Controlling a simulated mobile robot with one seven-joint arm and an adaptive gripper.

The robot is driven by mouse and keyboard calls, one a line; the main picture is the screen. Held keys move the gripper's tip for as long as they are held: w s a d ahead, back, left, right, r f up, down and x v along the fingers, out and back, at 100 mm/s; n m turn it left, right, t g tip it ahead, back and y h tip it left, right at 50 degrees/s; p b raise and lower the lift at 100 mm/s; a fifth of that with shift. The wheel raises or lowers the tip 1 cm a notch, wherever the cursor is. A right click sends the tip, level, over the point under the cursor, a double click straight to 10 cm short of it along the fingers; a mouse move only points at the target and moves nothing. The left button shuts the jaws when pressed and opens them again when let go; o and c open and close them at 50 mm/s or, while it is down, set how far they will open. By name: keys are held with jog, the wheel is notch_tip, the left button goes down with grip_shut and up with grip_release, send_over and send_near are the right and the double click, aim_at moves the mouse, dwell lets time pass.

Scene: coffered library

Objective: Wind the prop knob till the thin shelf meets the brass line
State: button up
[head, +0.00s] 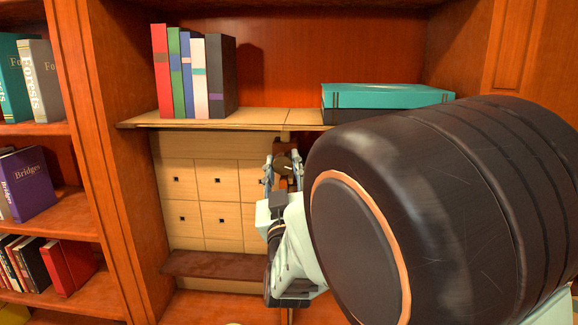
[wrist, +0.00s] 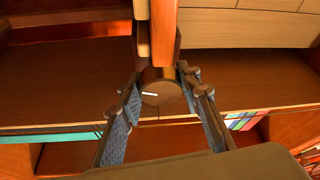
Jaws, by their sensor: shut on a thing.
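The prop knob (wrist: 162,90) is a dark round knob with a short white mark on its face, seen in the wrist view. It also shows small in the head view (head: 284,164), partly hidden by my fingers. My gripper (wrist: 164,100) is shut on the knob, one finger on each side. In the head view my gripper (head: 283,172) is below the thin shelf. The thin shelf (head: 270,117) is pale wood and carries books; it looks slightly tilted, though I cannot tell for sure. I cannot make out the brass line.
Upright books (head: 195,75) stand on the shelf's left part, and a teal book (head: 385,95) lies flat on its right. Small pale drawers (head: 200,180) with dark knobs are behind and below. A dark brown ledge (head: 215,265) is lower down. My arm hides the right side.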

jog(key=shift+f+m+b, duration=0.15)
jog(key=shift+m+b, duration=0.15)
jog(key=shift+b, duration=0.05)
jog(key=m+h+b, duration=0.2)
jog(key=m+b, duration=0.1)
jog(key=b, duration=0.1)
jog(key=shift+f+m+b, duration=0.15)
jog(key=shift+m+b, duration=0.15)
jog(key=shift+b, duration=0.1)
jog(key=m+h+b, duration=0.2)
jog(key=m+b, duration=0.1)
jog(key=shift+r+m+g+h+b, duration=0.15)
jog(key=shift+m+h+b, duration=0.4)
jog(key=shift+m, duration=0.4)
jog(key=shift+r+m+g+h+b, duration=0.15)
jog(key=shift+m+h+b, duration=0.2)
jog(key=shift+m+b, duration=0.5)
jog(key=o, duration=1.2)
jog(key=shift+c, duration=0.2)
